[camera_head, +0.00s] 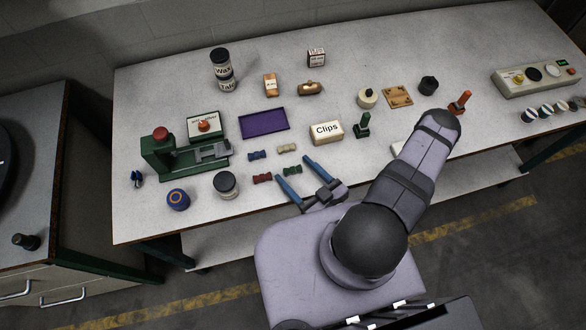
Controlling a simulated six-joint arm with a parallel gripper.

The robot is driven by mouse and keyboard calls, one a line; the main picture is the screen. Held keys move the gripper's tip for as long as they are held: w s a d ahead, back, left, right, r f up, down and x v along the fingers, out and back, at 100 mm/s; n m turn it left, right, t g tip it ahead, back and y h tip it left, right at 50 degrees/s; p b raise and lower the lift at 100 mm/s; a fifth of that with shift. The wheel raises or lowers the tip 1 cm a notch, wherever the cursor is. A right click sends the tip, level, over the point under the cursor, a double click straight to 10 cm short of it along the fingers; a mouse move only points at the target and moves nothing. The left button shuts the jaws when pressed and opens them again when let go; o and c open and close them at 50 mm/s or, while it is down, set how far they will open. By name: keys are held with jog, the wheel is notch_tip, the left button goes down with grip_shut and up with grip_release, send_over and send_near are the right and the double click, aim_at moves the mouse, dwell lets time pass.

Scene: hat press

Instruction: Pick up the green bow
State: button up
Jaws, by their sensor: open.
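The green bow (292,170) is small and dark green and lies on the pale worktable near its front edge. My gripper (291,167) is open, with its two blue fingers pointing toward the back left. In this view the green bow appears in the gap between the fingertips. I cannot tell how high the fingers are above the table or whether they touch the bow. No part of the bow looks hidden.
A red bow (262,178) lies close by the left fingertip. A blue bow (257,155) and a cream bow (286,148) lie just behind. A Clips box (327,132) stands behind the right finger. A green press (185,155) is at left.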

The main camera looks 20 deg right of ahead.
jog(key=shift+c, duration=0.6)
jog(key=c, duration=1)
jog(key=shift+r, duration=0.2)
notch_tip(320, 180, up, 10)
jog(key=p, duration=0.9)
jog(key=shift+f, duration=0.15)
